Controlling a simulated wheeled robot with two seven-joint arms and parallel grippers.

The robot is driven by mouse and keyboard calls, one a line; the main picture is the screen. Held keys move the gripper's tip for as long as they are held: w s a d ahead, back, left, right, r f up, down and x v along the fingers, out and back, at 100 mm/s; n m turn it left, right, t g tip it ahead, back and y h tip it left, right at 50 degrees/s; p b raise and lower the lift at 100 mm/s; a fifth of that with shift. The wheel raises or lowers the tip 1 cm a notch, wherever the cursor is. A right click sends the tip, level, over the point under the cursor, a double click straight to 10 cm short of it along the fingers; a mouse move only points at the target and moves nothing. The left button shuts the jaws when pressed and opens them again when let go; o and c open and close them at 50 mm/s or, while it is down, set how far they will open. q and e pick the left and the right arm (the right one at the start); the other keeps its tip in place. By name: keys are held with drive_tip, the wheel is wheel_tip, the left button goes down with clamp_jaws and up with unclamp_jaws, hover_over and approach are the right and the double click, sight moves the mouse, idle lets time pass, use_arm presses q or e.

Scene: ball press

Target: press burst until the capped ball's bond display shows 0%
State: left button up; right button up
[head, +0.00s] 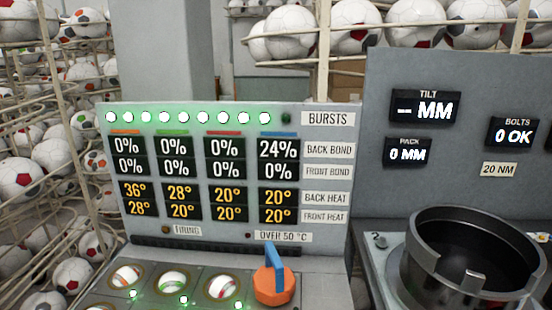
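An orange cap (274,287) with an upright blue handle (271,262) covers the rightmost place in the press's front row; the ball under it is hidden. On the display panel (335,222), the blue-marked column reads back bond 24% (278,149) and front bond 0% (278,171). Its back and front heat both read 20°. The other columns show 0% for both bonds. In the bursts row, all lamps (184,117) are lit except the dark rightmost one (286,118). No burst button is recognisable. Neither gripper shows.
Uncapped balls with orange (126,277), green (173,284) and red (222,288) markings sit left of the cap, with lit green lamps nearby. A black ring-shaped vessel (470,262) stands right. Wire racks of footballs (22,178) line the left and back.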

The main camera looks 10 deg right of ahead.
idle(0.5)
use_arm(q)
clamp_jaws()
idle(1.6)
